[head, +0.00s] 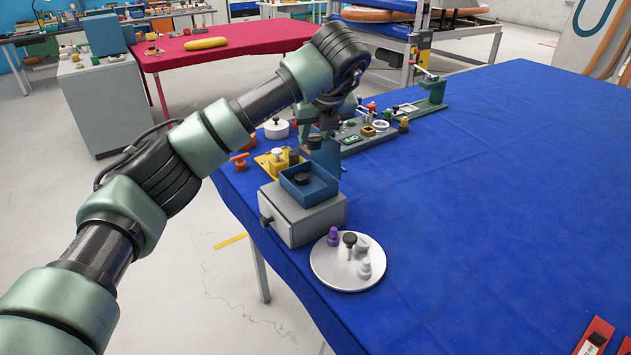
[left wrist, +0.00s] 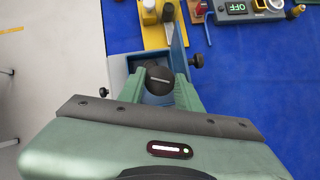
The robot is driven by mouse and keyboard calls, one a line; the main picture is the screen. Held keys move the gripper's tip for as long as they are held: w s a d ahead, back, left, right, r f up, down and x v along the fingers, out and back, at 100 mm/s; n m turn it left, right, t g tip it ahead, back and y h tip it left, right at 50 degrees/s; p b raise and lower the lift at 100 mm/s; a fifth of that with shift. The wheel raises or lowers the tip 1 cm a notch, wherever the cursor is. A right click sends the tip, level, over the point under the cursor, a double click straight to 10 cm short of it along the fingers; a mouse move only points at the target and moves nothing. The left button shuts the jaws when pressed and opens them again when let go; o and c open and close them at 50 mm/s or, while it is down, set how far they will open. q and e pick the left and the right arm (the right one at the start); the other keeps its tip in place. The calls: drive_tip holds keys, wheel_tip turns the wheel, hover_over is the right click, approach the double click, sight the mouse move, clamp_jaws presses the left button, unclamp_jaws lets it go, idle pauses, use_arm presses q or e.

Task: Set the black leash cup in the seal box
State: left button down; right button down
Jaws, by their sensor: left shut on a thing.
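My left gripper (head: 318,142) points down over the small blue seal box (head: 322,196), which stands open on a grey drawer unit. In the left wrist view its two pale green fingers (left wrist: 160,88) are on either side of the black leash cup (left wrist: 160,76), a round piece with a light bar across its face. The seal box (left wrist: 118,72) shows behind and below it. In the head view a black round piece (head: 302,179) shows within the box walls; I cannot tell whether it touches the floor of the box. My right gripper is not in view.
The grey drawer unit (head: 302,224) stands at the blue table's left edge. A round white plate (head: 330,275) with several small plugs is in front. A yellow tray (head: 267,163) and a green fixture (head: 428,100) are behind. The table's right side (head: 500,190) is mostly clear.

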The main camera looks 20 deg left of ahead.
use_arm(q)
wheel_tip(320, 180, down, 8)
drive_tip(key=shift+f+p, duration=0.1)
drive_tip(key=shift+p, duration=0.75)
wheel_tip(320, 180, down, 4)
drive_tip(key=shift+s+r+p, duration=0.1)
drive_tip(key=shift+p, duration=0.45)
drive_tip(key=shift+f, duration=0.35)
